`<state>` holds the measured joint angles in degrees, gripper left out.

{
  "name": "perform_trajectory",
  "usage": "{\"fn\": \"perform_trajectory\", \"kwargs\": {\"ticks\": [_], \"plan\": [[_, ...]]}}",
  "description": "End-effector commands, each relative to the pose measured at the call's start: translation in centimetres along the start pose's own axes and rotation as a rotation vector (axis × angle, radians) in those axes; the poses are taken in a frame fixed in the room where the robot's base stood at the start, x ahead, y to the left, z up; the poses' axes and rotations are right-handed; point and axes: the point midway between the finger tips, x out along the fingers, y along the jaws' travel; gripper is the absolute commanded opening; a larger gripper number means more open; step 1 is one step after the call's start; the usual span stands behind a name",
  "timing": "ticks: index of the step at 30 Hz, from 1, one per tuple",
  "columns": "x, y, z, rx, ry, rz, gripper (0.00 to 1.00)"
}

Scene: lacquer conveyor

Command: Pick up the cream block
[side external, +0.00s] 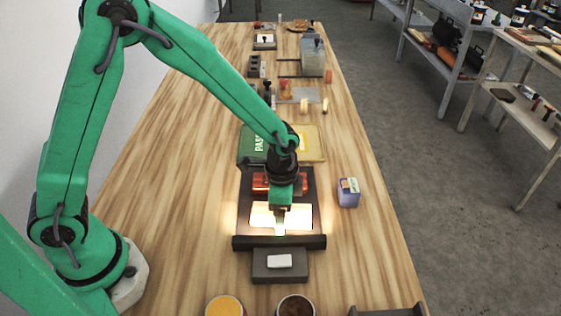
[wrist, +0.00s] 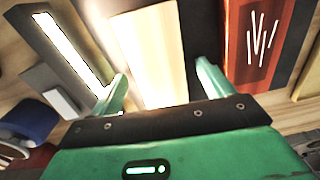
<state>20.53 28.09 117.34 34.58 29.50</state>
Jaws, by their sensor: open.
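My gripper (side external: 281,212) hangs low over the brightly lit opening of the dark conveyor frame (side external: 245,212). In the wrist view its two fingers (wrist: 161,78) are apart, on either side of a bright cream surface (wrist: 150,45); glare leaves unclear whether this is a block or the lit bed.
A red panel (wrist: 262,40) with white strokes lies right of the fingers. A blue-violet box (side external: 348,195) stands right of the frame. Green and yellow trays (side external: 310,143) lie behind it. Two round jars (side external: 224,305) (side external: 296,305) stand in front. Bare table lies to the left.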

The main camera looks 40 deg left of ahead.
Motion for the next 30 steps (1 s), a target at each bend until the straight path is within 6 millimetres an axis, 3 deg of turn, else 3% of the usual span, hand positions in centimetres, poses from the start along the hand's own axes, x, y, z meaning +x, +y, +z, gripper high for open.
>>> {"fn": "perform_trajectory", "kwargs": {"ticks": [15,16,24,30], "plan": [[0.14,0.01,0.00,0.000,0.000,0.000,0.80],[0.14,0.01,0.00,0.000,0.000,0.000,0.78],[0.13,0.00,0.00,0.000,0.000,0.000,0.29],[0.11,-0.01,-0.02,0.000,0.001,0.000,0.29]]}}
